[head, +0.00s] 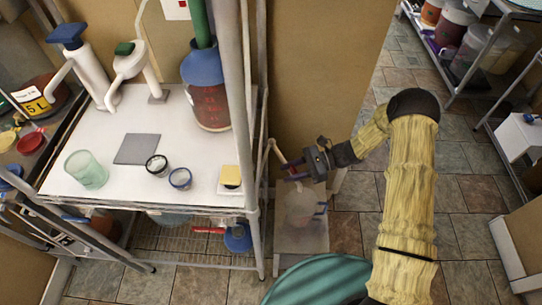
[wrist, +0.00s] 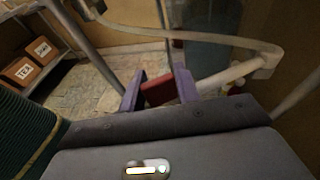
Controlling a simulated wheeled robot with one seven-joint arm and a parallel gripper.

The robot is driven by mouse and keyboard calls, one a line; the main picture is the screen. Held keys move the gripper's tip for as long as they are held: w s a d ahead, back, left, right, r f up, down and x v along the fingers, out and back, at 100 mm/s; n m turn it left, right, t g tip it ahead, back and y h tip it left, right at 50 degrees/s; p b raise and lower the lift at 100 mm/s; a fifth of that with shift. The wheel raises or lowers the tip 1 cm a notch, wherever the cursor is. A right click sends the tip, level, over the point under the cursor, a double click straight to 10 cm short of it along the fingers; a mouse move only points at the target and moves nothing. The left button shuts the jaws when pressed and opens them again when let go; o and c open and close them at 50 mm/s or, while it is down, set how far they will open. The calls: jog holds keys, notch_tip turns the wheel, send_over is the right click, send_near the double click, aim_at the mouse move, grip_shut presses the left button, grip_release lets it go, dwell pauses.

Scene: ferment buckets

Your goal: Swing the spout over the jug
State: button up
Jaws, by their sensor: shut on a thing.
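A pale spout (head: 278,151) sticks out beside the right end of the rack, low down. A pale curved tube (wrist: 190,34) crosses the top of the wrist view. My gripper (head: 294,170) is at the spout's end. In the wrist view its purple fingers (wrist: 158,92) are shut on a red piece (wrist: 157,91), which looks like the spout's grip. A translucent jug (head: 300,208) with a blue part at its side stands on a low pale stand, below my gripper. Whether the spout's mouth is over the jug cannot be told.
The low stand (head: 290,265) is next to the rack's metal post (head: 239,60). The white rack top (head: 105,185) holds a carboy with red liquid (head: 210,105), a green glass (head: 86,169) and small dishes. Tiled floor (head: 400,165) is open to the right.

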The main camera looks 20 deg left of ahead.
jog(key=shift+d+f, duration=0.1)
jog(key=shift+d, duration=0.2)
jog(key=shift+w, duration=0.1)
jog(key=shift+w+d+n+g+h+b, duration=0.4)
jog(key=shift+w+d+g+b, duration=0.1)
jog(key=shift+w+d+b, duration=0.25)
jog(key=shift+a, duration=0.1)
jog(key=o, duration=0.9)
jog(key=shift+o, duration=0.2)
